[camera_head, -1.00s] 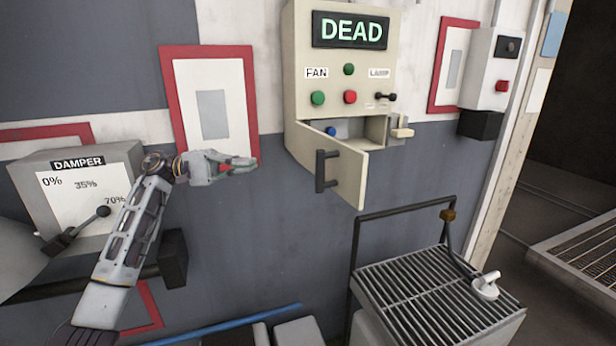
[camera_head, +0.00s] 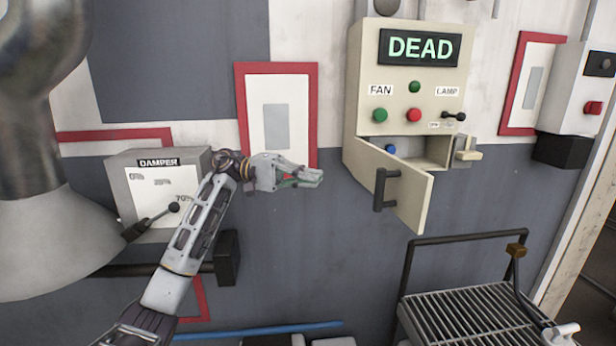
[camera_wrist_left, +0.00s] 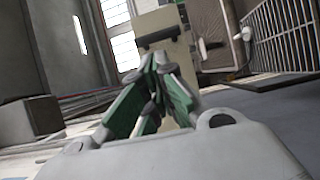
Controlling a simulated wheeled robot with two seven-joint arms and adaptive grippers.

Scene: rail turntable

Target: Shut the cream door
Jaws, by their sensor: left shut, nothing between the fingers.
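The cream door (camera_head: 408,190) hangs open below the cream control box (camera_head: 365,80), swung out toward me with its dark handle (camera_head: 380,189) on the outer face. The compartment behind it shows a blue button (camera_head: 391,149). A latch piece (camera_head: 466,150) sticks out at the compartment's right side. My left gripper (camera_head: 318,177) is shut and empty, left of the door and apart from it, pointing right. In the left wrist view its fingers (camera_wrist_left: 160,65) are together, with the door (camera_wrist_left: 170,62) and its dark handle beyond them. My right gripper is not in view.
A grey damper box (camera_head: 125,190) with a lever is behind my left arm. A large grey lamp-like shape (camera_head: 50,245) fills the left foreground. A slatted cart (camera_head: 470,310) with a dark rail stands below right of the door.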

